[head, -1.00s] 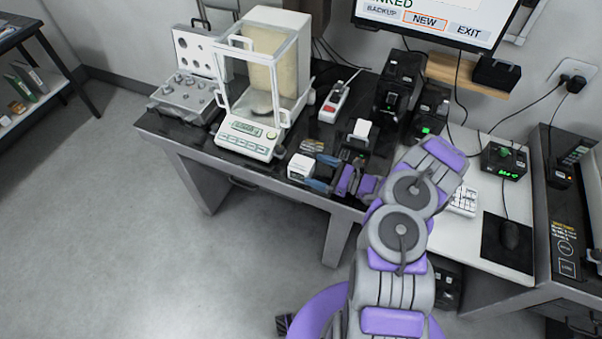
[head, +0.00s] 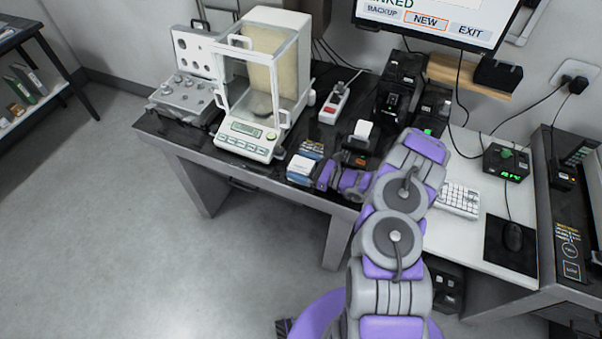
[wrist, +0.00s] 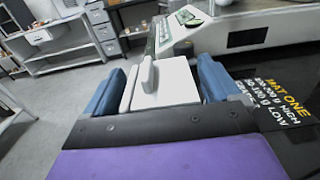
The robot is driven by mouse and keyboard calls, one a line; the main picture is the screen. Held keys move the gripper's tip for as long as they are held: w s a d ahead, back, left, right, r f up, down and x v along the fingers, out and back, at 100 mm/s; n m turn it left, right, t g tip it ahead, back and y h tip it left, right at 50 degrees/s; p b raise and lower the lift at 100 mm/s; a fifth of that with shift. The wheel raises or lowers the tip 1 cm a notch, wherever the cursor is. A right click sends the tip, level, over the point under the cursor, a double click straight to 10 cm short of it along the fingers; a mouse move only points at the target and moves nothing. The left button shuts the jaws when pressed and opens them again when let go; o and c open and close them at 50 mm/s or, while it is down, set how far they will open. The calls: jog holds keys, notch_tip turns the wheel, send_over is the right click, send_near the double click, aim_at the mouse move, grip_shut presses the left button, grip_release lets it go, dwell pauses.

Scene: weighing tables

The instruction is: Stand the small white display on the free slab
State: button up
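The small white display (head: 302,165) is a white block near the front edge of the dark tabletop, just right of the balance. In the wrist view the white display (wrist: 165,82) sits between my two blue fingers, with a raised white piece on it. My gripper (wrist: 162,88) is open, with one finger along each side of the display. The gaps are very narrow and I cannot tell whether the fingers touch it. In the head view my gripper (head: 308,167) reaches it from the right. I cannot make out which slab is the free one.
The glass-cased balance (head: 250,138) stands close to the left of the display. A black mat with yellow lettering (wrist: 285,105) lies to the right in the wrist view. A small printer (head: 360,142), a power strip (head: 334,104) and a keyboard (head: 457,199) are nearby. Floor in front is clear.

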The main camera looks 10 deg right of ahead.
jog(key=c, duration=1.1)
jog(key=shift+r, duration=0.1)
jog(key=shift+c, duration=0.2)
